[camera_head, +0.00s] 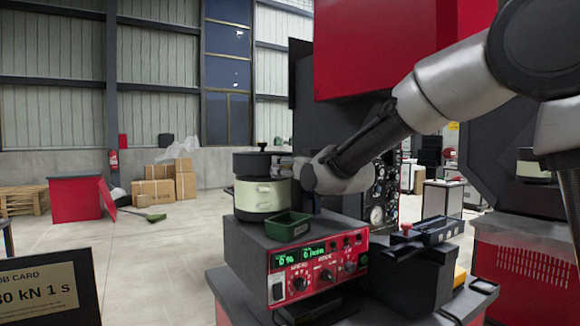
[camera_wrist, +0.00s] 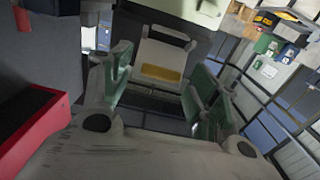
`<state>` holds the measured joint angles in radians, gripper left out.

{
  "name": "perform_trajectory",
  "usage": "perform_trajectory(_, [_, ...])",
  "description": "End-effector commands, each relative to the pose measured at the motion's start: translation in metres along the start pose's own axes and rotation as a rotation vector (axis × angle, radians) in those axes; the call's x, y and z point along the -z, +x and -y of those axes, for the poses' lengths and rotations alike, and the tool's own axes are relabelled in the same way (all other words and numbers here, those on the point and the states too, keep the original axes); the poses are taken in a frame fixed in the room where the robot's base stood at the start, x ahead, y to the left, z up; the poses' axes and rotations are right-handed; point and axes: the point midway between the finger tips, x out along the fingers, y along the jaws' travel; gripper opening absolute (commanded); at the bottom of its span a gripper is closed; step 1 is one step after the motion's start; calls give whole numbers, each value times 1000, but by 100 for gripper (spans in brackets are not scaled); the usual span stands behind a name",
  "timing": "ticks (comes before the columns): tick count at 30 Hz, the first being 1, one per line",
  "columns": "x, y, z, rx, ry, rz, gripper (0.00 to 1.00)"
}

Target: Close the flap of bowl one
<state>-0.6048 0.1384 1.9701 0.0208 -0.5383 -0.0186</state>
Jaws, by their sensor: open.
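A round cream bowl (camera_head: 262,194) with a dark top (camera_head: 251,161) sits on the left part of the machine with the red control panel. My gripper (camera_head: 284,166) is at the right side of this bowl near its upper rim; I cannot tell whether it touches. In the wrist view my gripper (camera_wrist: 160,76) is open, with green-padded fingers on either side of a pale frame-like part (camera_wrist: 163,52) bearing a yellow patch. I cannot tell whether this part is the flap, nor make out the flap's position in the head view.
A small green tray (camera_head: 288,226) lies in front of the bowl above the control panel (camera_head: 318,269). A black fixture (camera_head: 428,236) stands to the right. Another cream bowl (camera_head: 533,168) shows at far right. Open floor (camera_head: 160,240) lies to the left.

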Motion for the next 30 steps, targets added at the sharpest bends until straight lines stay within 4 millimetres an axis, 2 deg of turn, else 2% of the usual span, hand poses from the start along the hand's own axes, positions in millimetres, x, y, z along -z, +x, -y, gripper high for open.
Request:
perform_trajectory(5, [0,0,0,0,0,0,59])
perform_trajectory(12, [0,0,0,0,1,0,15])
perform_trajectory(22, [2,2,0,0,1,34,15])
perform_trajectory(30, [9,9,0,-1,1,185,15])
